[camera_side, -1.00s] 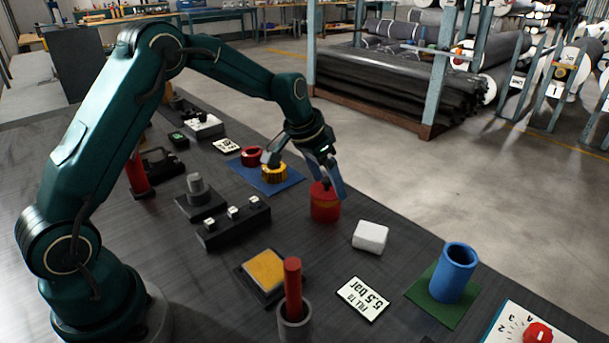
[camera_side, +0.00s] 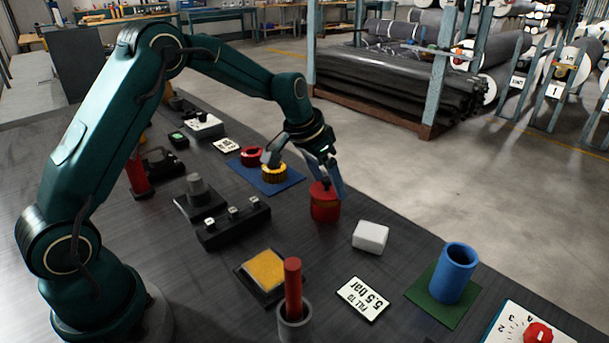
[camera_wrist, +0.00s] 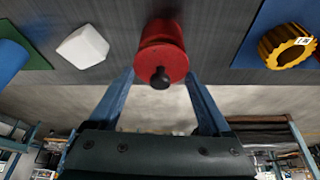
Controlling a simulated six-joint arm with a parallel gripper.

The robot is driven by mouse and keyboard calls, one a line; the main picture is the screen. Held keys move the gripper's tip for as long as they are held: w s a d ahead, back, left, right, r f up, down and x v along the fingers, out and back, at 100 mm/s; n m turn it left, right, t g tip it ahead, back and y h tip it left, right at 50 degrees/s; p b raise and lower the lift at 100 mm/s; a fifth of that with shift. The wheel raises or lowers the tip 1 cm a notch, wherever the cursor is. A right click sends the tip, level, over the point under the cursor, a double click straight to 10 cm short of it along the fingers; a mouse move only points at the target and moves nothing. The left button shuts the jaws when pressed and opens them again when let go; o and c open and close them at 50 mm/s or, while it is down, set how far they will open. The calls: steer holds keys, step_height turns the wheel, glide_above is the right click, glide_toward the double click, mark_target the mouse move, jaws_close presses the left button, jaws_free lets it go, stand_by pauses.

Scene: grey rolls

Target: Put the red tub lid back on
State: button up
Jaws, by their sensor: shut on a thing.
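The red tub (camera_side: 325,210) stands upright on the dark table, right of the middle in the side view. Its red lid (camera_side: 319,188) is at the top of the tub, between my fingers. In the wrist view the lid (camera_wrist: 158,62) is a round red disc with a black knob, lined up over the tub (camera_wrist: 164,30). My gripper (camera_side: 330,186) points down and is shut on the lid, one blue finger at each side of it. My fingers hide part of the rim, so I cannot tell whether the lid is fully seated.
A white block (camera_side: 370,237) stands just right of the tub. A yellow ribbed ring (camera_side: 275,173) and a red ring (camera_side: 251,156) sit on a blue mat behind left. A black switch bar (camera_side: 233,222) lies left. A blue cup (camera_side: 453,271) stands on a green mat at front right.

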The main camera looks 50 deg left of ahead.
steer(key=shift+f, duration=0.25)
steer(key=shift+f, duration=0.65)
steer(key=o, duration=1.2)
steer(key=shift+c, duration=0.2)
steer(key=shift+r, duration=0.1)
steer(key=shift+v, duration=2.5)
